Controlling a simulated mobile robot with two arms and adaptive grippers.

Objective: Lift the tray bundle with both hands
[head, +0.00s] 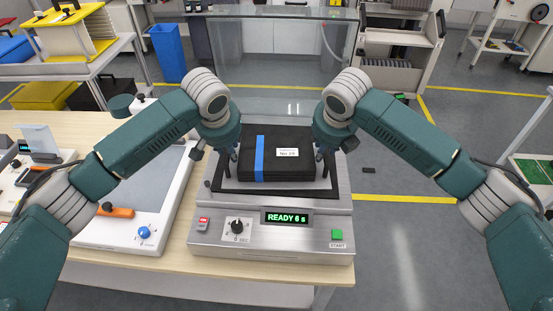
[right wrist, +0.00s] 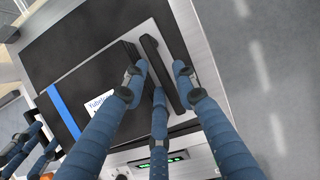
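The tray bundle (head: 295,168) is a flat black stack with a blue strap (head: 259,158) and a white label (head: 288,152). It lies level on the dark bed of a grey machine (head: 190,237). My left gripper (head: 231,157) is at its left side and my right gripper (head: 321,155) at its right side, both pointing down. In the right wrist view, the right fingers (right wrist: 160,82) are spread around the bundle's side, near a black bar (right wrist: 164,75). Nothing visible is clamped between them. The left fingers are small and partly hidden, so their opening and contact are unclear.
The machine has a display reading READY 6 s (head: 287,217), a dial (head: 237,227) and a green START button (head: 337,235). A clear panel (head: 270,60) stands behind it. A white device (head: 130,228) with an orange handle sits left. Floor is open at right.

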